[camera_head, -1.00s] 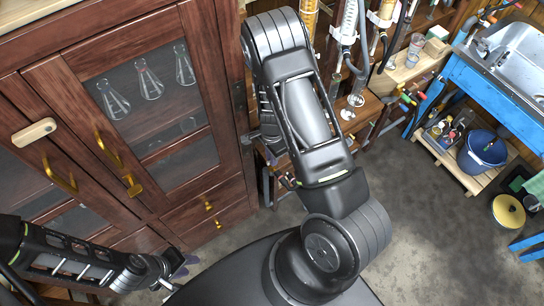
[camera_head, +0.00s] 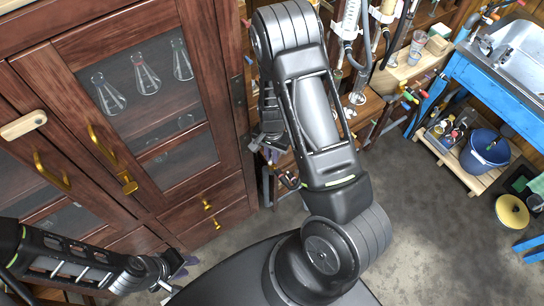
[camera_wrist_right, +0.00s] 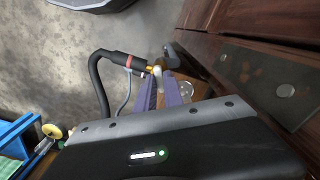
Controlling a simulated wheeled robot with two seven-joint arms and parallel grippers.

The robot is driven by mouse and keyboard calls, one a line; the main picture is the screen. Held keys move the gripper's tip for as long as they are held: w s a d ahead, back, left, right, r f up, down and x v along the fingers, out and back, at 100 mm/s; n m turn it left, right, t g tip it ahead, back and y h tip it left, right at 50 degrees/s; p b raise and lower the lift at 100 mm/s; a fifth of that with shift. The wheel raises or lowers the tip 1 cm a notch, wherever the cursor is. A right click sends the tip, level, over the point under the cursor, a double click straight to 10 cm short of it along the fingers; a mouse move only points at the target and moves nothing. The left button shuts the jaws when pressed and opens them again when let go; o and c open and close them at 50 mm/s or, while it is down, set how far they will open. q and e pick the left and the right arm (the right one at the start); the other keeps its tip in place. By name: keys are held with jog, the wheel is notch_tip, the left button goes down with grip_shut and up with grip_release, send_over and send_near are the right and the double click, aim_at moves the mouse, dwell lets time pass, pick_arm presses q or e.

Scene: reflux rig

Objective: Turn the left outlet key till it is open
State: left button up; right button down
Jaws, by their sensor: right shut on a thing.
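My right gripper (camera_wrist_right: 168,90) is shut, its two purple fingers close around a small pale piece, which I take to be the outlet key (camera_wrist_right: 158,72). The key sits by a yellow fitting (camera_wrist_right: 150,68) at the end of a black hose with a red band. The fingers cover part of the key, so its angle is hard to read. In the head view the right gripper (camera_head: 268,145) is mostly hidden beside my arm, near the cabinet's right edge. My left gripper (camera_head: 172,274) is at the lower left, away from the rig; its opening is unclear.
A wooden cabinet (camera_head: 215,130) with glass doors stands close on the left of my right arm. The wooden rig bench (camera_head: 368,108) with hoses and glassware is behind the arm. A blue sink stand (camera_head: 480,85) and a blue bucket (camera_head: 487,152) are at right. Bare floor lies between.

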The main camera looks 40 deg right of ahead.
jog(key=n+b, duration=0.2)
jog(key=n, duration=0.4)
jog(key=shift+f+b, duration=0.1)
jog(key=shift+b, duration=0.25)
jog(key=n+b, duration=0.1)
jog(key=n, duration=0.2)
jog(key=shift+n, duration=0.4)
jog(key=shift+n+b, duration=0.6)
jog(key=shift+n, duration=0.5)
jog(key=c, duration=1.5)
grip_release()
jog(key=shift+o, duration=0.2)
